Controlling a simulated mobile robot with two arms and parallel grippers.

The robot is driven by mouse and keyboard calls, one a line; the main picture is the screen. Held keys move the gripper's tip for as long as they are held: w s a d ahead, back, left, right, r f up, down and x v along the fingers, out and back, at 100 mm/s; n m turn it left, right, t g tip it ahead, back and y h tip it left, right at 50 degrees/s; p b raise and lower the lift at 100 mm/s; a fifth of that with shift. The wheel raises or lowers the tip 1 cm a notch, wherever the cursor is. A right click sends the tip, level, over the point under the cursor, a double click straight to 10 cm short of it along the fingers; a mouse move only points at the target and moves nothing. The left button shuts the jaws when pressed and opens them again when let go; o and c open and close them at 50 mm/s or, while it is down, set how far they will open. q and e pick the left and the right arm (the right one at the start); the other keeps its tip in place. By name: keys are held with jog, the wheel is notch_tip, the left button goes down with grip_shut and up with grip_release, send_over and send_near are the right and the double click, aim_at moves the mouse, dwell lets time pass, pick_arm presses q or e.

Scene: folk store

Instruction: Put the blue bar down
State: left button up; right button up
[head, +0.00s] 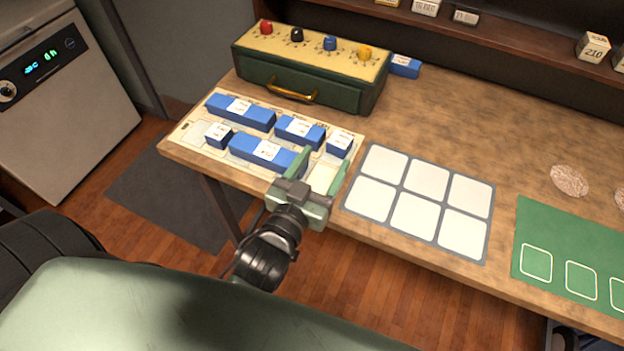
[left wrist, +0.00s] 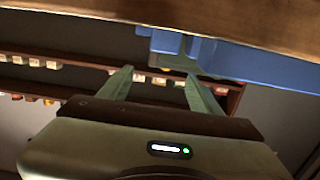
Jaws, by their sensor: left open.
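Several blue bars of different lengths, with white labels, lie on a pale printed sheet (head: 181,146) at the table's left end. They include a long back bar (head: 240,111), a middle bar (head: 299,131), a short right bar (head: 340,143), a small left block (head: 218,135) and a long front bar (head: 262,152). Which one the task means I cannot tell. My left gripper (head: 322,170) is open and empty at the sheet's front right corner, its left finger by the front bar's right end. In the left wrist view, blue bar surfaces (left wrist: 270,64) show beyond the open fingers (left wrist: 158,78).
A green box with coloured knobs (head: 315,62) stands behind the sheet, another blue block (head: 403,66) beside it. A grey card with white squares (head: 418,204) lies right of my gripper, a green mat (head: 570,260) farther right. Bare wood lies behind the card.

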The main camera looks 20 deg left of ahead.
pick_arm(q)
jog(key=s, duration=0.4)
jog(key=shift+a+b, duration=0.1)
jog(key=shift+b, duration=0.2)
jog(key=shift+s+r, duration=0.25)
jog(key=shift+s, duration=0.35)
